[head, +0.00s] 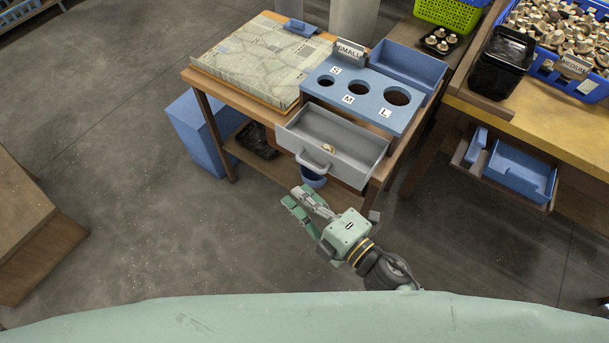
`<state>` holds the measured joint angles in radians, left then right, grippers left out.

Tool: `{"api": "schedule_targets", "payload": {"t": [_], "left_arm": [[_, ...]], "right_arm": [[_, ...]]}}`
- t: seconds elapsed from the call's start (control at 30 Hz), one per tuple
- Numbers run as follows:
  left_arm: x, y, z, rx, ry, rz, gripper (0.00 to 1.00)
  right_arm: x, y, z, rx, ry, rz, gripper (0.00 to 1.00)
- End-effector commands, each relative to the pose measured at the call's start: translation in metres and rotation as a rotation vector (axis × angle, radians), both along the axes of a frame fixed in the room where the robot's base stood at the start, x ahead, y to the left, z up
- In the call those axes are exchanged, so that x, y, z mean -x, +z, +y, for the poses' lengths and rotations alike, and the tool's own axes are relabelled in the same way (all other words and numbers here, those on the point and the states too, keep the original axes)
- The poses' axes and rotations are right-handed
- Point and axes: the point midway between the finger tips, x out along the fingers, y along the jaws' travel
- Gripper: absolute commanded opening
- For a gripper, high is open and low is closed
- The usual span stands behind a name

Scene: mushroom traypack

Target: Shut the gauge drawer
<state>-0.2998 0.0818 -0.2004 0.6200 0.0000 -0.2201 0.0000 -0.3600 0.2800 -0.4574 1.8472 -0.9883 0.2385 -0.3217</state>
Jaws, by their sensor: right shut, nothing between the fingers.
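The gauge drawer (348,138) is grey and stands pulled out from under the blue gauge block (374,87), which has holes marked S, M and L. A small pale mushroom piece (329,149) lies inside the drawer. The drawer's curved handle (313,163) is on its front face. My right gripper (301,200) is shut and empty, in front of and below the handle in the picture, apart from it. Its fingers point up and left. My left gripper is not in the view.
The wooden table (221,92) carries a map-like board (262,60) and a blue tray (407,64). At the right, a black container stack (502,62) and a blue mushroom crate (590,86) stand on another table. Floor at the left is largely clear, with a wooden box (25,215).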

Motion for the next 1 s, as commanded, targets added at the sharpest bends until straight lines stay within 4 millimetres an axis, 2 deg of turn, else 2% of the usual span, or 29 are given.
{"api": "schedule_targets", "payload": {"t": [0.1, 0.3, 0.5, 0.83, 0.93, 1.0], "left_arm": [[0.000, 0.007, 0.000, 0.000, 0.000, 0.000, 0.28], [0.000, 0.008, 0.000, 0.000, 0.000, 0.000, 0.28], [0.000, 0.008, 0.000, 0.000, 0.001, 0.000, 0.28], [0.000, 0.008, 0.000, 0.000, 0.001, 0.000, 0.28], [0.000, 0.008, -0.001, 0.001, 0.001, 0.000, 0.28], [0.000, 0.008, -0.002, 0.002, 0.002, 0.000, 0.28]], "right_arm": [[-0.020, 0.002, 0.017, -0.003, 0.000, -0.002, 0.00], [-0.042, -0.007, 0.000, 0.000, -0.002, 0.000, 0.00], [-0.050, -0.010, -0.006, -0.001, -0.001, 0.001, 0.00], [-0.051, -0.010, -0.007, -0.001, -0.001, 0.001, 0.00], [-0.060, -0.011, -0.014, 0.002, -0.001, 0.000, 0.00], [-0.073, -0.010, -0.023, 0.003, -0.001, -0.003, 0.00]]}}
